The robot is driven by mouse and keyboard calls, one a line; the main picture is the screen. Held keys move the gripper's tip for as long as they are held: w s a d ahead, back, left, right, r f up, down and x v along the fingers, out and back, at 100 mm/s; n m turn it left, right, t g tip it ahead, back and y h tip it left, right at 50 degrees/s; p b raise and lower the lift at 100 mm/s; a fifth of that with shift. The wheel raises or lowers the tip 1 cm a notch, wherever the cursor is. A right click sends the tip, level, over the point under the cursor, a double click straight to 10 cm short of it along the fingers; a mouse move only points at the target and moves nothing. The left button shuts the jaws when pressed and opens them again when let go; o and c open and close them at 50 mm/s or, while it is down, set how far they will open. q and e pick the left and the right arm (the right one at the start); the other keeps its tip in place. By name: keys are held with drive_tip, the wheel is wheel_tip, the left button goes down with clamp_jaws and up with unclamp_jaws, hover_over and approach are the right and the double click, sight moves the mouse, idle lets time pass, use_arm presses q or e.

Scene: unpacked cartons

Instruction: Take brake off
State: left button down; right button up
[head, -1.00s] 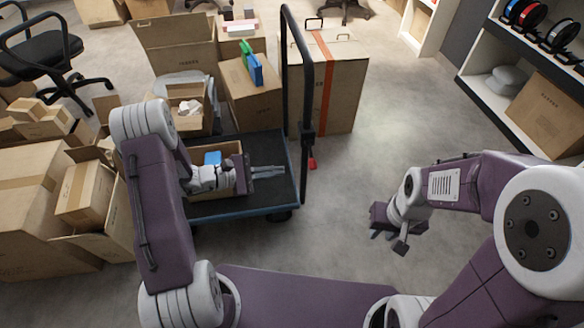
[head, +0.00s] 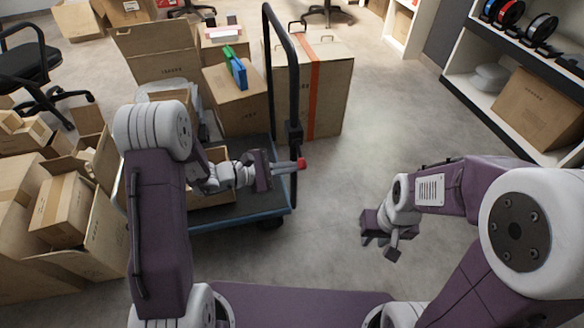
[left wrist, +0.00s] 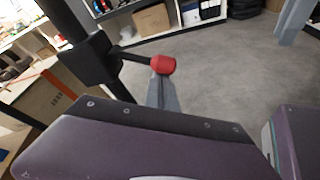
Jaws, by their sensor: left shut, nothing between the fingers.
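The brake is a short black lever with a red knob (head: 301,163) on the clamp of the cart's upright black handle (head: 294,132). In the left wrist view the red knob (left wrist: 163,65) sticks out to the right of the black clamp (left wrist: 88,58). My left gripper (head: 290,167) is shut and empty, its fingertips right at the knob in the head view. In the left wrist view its fingers (left wrist: 162,94) lie just below the knob; I cannot tell if they touch. My right gripper (head: 380,247) hangs open and empty over bare floor.
The flat cart (head: 240,216) carries an open box under my left arm. A tall carton with an orange stripe (head: 330,85) stands behind the handle. Opened cartons (head: 62,205) crowd the left. Shelves (head: 470,95) stand at right; the middle floor is free.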

use_arm(q)
drive_tip(key=r+n+g+p, duration=0.1)
drive_tip(key=n+p, duration=0.1)
drive_tip(key=p, duration=0.3)
drive_tip(key=s+r+n+g+p, duration=0.1)
drive_tip(key=r+n+p, duration=0.1)
drive_tip(key=p, duration=0.3)
drive_tip(key=s+r+n+g+h+p, duration=0.1)
drive_tip(key=r+n+p, duration=0.1)
drive_tip(key=p, duration=0.3)
drive_tip(key=shift+d+r+n+g, duration=0.2)
drive_tip(key=shift+d+n+g, duration=0.1)
drive_tip(key=shift+n+g, duration=0.1)
drive_tip(key=shift+r+p, duration=0.1)
drive_tip(key=shift+p, duration=0.25)
drive_tip(key=shift+r+p, duration=0.7)
